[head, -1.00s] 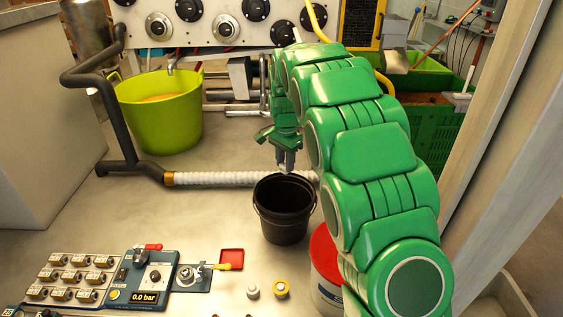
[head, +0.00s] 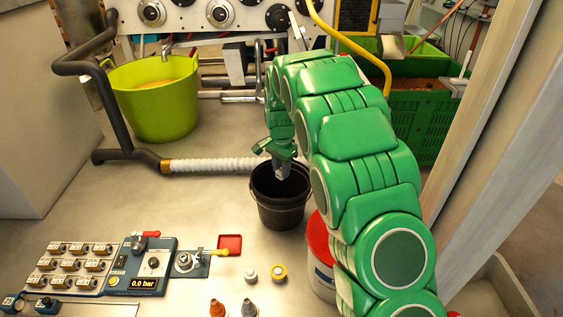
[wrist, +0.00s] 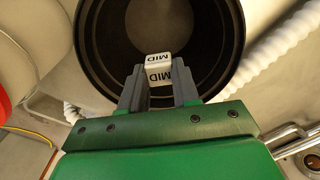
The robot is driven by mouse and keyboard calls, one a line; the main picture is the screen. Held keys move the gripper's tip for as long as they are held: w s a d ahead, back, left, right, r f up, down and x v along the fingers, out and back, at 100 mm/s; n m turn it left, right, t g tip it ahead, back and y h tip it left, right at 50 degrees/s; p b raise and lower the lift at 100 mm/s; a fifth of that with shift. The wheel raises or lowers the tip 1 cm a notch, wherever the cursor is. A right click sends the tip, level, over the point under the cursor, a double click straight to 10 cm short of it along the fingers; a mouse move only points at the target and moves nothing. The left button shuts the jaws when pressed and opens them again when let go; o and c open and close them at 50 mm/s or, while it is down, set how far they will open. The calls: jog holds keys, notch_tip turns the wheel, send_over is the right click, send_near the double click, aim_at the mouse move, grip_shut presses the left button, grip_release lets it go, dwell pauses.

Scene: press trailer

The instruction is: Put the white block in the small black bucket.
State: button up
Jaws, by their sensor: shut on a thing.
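My gripper (wrist: 158,88) is shut on the white block (wrist: 159,67), which has "MID" in black letters on its faces. In the wrist view the block shows against the bucket's dark inside. I cannot tell exactly how deep the block is.
A ribbed white hose (head: 215,165) runs behind the bucket. A red-lidded white bucket (head: 319,238) stands to the right, partly behind my arm. A lime tub (head: 155,112) stands at back left. A valve panel (head: 145,268) and small fittings lie in front.

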jog(key=shift+f, duration=0.9)
jog(key=o, duration=1.1)
notch_tip(320, 180, up, 7)
jog(key=shift+f, duration=0.15)
jog(key=shift+r, duration=0.2)
